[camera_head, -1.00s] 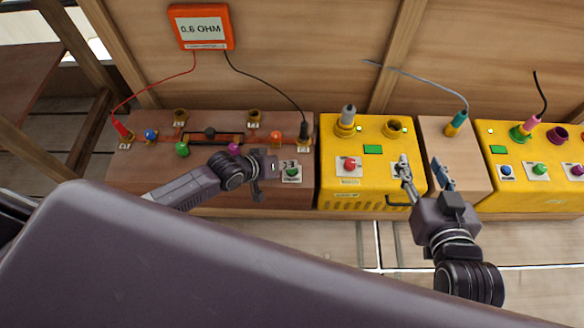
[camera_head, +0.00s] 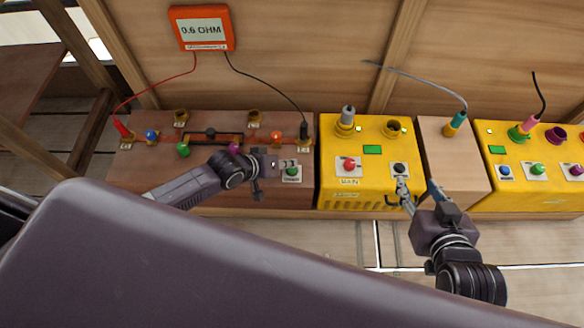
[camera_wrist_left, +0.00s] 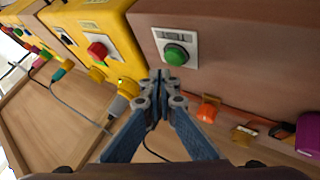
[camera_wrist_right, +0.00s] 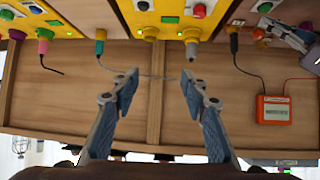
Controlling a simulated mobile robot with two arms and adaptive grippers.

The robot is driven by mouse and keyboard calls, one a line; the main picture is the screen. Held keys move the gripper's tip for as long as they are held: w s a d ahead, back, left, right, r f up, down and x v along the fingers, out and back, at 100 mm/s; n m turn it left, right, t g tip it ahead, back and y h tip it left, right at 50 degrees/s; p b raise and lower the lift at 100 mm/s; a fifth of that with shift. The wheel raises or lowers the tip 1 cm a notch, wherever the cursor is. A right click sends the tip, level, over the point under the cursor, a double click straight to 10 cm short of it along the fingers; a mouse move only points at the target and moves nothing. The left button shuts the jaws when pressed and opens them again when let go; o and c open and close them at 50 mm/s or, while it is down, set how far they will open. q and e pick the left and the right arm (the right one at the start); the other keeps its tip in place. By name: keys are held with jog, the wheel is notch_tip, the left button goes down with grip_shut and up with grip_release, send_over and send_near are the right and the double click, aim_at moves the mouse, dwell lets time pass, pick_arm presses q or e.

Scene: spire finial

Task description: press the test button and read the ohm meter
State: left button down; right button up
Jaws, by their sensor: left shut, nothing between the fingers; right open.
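The orange ohm meter (camera_head: 202,28) hangs on the wooden back wall, and its display appears to read 0.6 OHM. It also shows in the right wrist view (camera_wrist_right: 272,109). A green button (camera_head: 291,172) on a white plate sits at the right end of the brown box; its label is too small to read. My left gripper (camera_head: 262,176) is shut and empty, just left of that button. In the left wrist view, the closed fingertips (camera_wrist_left: 159,80) appear just below the green button (camera_wrist_left: 176,54). My right gripper (camera_head: 420,190) is open and empty at the yellow box's front edge.
The brown box (camera_head: 130,180) carries plugs, knobs and a red and a black lead to the meter. The yellow box (camera_head: 335,185) holds a red button (camera_head: 348,164) and a black button (camera_head: 399,169). Another yellow box (camera_head: 490,200) stands at right.

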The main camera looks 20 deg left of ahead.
aim_at(290, 171)
pick_arm(q)
notch_tip(290, 171, up, 2)
jog(key=shift+r+p, duration=0.1)
jog(key=shift+p, duration=1.05)
jog(key=shift+r+p, duration=0.85)
jog(key=shift+p, duration=0.1)
jog(key=shift+r+p, duration=0.4)
jog(key=shift+p, duration=0.1)
pick_arm(e)
jog(key=s+d+f+g+h, duration=0.1)
jog(key=s+d+f+g, duration=0.1)
jog(key=s, duration=0.5)
jog(key=s+d+f+g+h, duration=0.1)
jog(key=s+d+f+g, duration=0.1)
jog(key=s+f+g, duration=0.3)
jog(key=shift+s+d+g, duration=0.3)
jog(key=shift+s+g, duration=0.1)
jog(key=shift+s, duration=0.6)
